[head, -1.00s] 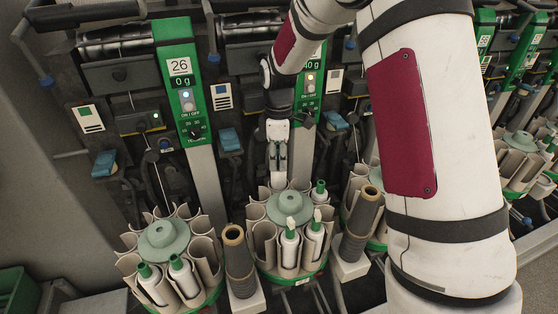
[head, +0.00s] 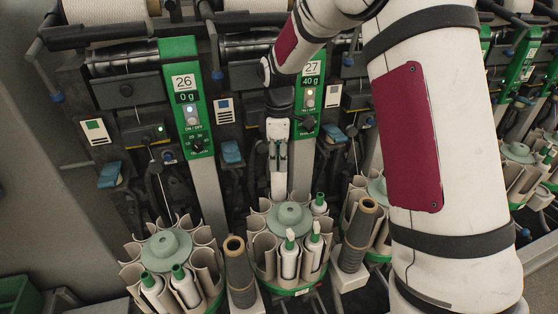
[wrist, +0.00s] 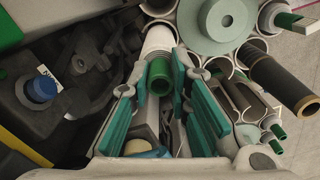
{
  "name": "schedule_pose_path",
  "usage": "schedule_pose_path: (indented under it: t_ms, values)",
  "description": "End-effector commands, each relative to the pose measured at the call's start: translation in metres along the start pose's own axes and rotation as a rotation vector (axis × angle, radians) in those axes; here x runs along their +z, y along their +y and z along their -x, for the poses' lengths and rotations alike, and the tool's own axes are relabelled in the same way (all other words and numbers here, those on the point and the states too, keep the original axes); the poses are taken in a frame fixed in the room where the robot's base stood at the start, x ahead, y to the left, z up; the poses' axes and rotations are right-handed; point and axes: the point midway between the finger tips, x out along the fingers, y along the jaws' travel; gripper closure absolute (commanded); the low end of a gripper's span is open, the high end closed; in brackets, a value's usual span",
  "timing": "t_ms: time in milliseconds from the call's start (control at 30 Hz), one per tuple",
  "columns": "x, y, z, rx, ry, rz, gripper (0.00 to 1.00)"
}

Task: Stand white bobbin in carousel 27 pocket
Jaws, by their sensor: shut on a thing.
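My gripper (head: 278,152) points down behind carousel 27 and is shut on a white bobbin (head: 278,184). The bobbin hangs about upright below the fingers, at the back left rim of the carousel. Its lower end meets the back pockets in the picture; I cannot tell whether it is inside one. In the wrist view its green top (wrist: 159,75) lies between the teal finger pads, with the white body (wrist: 159,40) beyond. Carousel 27 (head: 290,214) has a round pale green hub ringed by beige pockets. Several white bobbins stand in its front and right pockets.
The green panel marked 27 (head: 311,92) rises behind the carousel. Carousel 26 (head: 164,242) stands at left, with white bobbins in its front pockets. Dark cones on posts (head: 239,270) and (head: 357,235) flank carousel 27 closely. Levers and machine parts crowd the back.

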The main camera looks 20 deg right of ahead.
Motion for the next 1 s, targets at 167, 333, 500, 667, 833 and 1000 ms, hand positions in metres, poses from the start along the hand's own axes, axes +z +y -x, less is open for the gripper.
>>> schedule_pose_path:
  t_ms: [167,333,500,667,833,1000]
  values:
    - [0.000,-0.001,0.015,0.002,0.001,0.000,1.00]
    - [0.001,0.000,0.027,0.002,0.001,0.000,1.00]
    - [0.001,-0.001,0.038,0.002,0.000,0.000,1.00]
    - [0.000,0.000,0.040,0.001,0.000,0.000,1.00]
    - [0.000,0.000,0.040,0.001,0.000,0.000,1.00]
    - [0.000,0.000,0.045,0.002,0.001,0.000,1.00]
